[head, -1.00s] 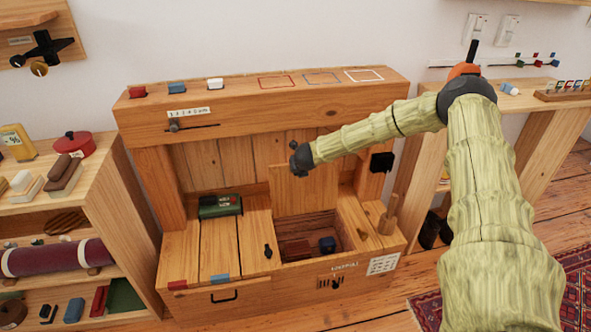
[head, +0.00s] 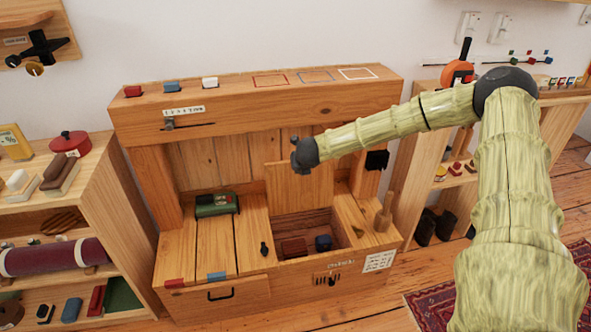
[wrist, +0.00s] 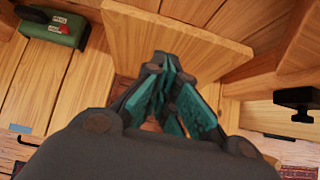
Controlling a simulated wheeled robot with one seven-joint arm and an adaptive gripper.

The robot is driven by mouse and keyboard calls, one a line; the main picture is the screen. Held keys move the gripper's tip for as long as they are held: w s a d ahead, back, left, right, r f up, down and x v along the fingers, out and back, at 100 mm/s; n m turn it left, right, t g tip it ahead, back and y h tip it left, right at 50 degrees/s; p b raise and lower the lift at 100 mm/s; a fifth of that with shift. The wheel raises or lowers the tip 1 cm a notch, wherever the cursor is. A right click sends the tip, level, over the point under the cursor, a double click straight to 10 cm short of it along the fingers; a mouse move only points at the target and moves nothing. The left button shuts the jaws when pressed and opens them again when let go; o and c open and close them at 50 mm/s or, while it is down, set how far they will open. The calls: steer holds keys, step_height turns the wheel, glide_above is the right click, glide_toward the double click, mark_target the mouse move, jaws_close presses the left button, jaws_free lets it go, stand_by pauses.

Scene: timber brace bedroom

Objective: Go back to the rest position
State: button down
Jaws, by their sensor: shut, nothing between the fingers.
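My gripper (wrist: 168,98) fills the lower middle of the wrist view, its teal-padded fingers together and empty. In the head view the dark end of my arm (head: 304,155) hangs in front of the wooden bench's back panel, above the open compartment (head: 308,222). The fingers are hard to make out there. The raised wooden lid (head: 300,188) stands behind the compartment; it also shows in the wrist view (wrist: 180,40), just beyond the fingers. My arm reaches in from the right.
A dark red block (head: 294,247) and a dark blue block (head: 323,242) lie in the compartment. A green box (head: 216,204) sits on the bench top to the left. Shelves (head: 95,200) stand at the left. A wooden peg (head: 384,213) stands at the bench's right end.

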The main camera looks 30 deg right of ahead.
steer(key=s+a+f+n+g+y, duration=0.1)
steer(key=s+a+f+n, duration=0.8)
steer(key=s+a+n, duration=0.15)
steer(key=s+a+f+n+g+y, duration=0.1)
steer(key=s+a+f+n+g, duration=0.1)
steer(key=s+a+f+n, duration=0.85)
steer(key=s+a+f+n+g, duration=0.25)
steer(key=s+n, duration=0.65)
steer(key=s, duration=0.7)
steer(key=s+a+f+n+g, duration=0.25)
steer(key=s+n, duration=0.65)
steer(key=s, duration=0.7)
step_height(320, 180, up, 13)
steer(key=p, duration=1.2)
steer(key=shift+d+y, duration=0.3)
steer(key=shift+d, duration=0.1)
